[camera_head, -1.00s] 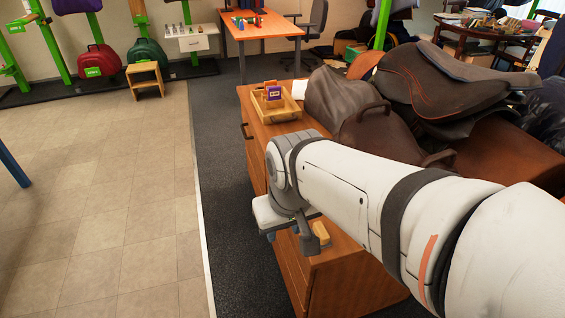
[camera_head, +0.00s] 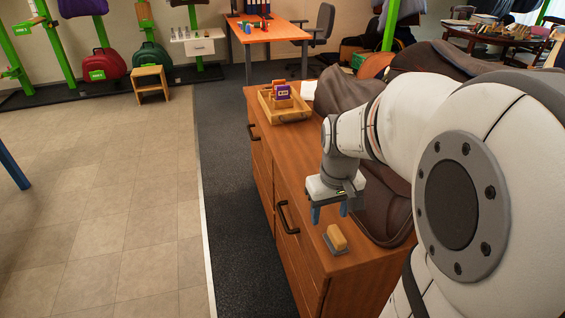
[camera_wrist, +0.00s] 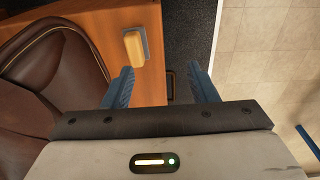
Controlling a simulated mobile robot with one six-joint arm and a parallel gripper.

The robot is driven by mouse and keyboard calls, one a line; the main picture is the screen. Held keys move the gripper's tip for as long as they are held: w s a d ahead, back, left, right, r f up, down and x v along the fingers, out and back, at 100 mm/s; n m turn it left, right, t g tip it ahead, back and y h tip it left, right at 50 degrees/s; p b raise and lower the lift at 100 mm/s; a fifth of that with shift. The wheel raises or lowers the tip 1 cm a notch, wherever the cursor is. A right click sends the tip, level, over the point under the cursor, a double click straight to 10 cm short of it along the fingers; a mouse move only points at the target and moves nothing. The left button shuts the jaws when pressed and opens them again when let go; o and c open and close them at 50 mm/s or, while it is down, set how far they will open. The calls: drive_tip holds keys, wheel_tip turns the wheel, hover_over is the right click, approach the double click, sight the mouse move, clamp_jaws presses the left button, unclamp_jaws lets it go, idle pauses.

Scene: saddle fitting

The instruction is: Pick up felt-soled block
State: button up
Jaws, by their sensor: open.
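The felt-soled block (camera_head: 336,238) is a small tan wooden block on a grey sole. It lies on the near end of the wooden cabinet top (camera_head: 301,194), close to its front edge. In the wrist view the block (camera_wrist: 133,47) shows ahead of my fingers and left of the gap between them. My gripper (camera_head: 330,215) has two blue fingers pointing down, open and empty. It is above the cabinet top, just beyond the block in the head view, and not touching it. The wrist view shows the fingers (camera_wrist: 162,88) wide apart.
A brown leather saddle (camera_wrist: 50,75) lies on the cabinet close beside the block. A wooden tray (camera_head: 286,111) with a purple card stands at the far end. Black handles (camera_head: 287,217) stick out from the cabinet front.

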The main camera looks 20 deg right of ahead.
drive_tip(key=g+b, duration=0.1)
drive_tip(key=b, duration=0.2)
hover_over(337, 233)
drive_tip(key=f, duration=0.8)
drive_tip(key=shift+s+a, duration=0.2)
drive_tip(key=shift+s, duration=0.1)
drive_tip(key=f, duration=0.6)
drive_tip(key=shift+w+d+f+b, duration=0.15)
drive_tip(key=shift+w+d+b, duration=0.15)
drive_tip(key=shift+b, duration=0.1)
drive_tip(key=shift+f, duration=0.55)
drive_tip(key=shift+c, duration=0.4)
drive_tip(key=c, duration=1)
wheel_tip(337, 233, up, 10)
drive_tip(key=shift+p, duration=0.8)
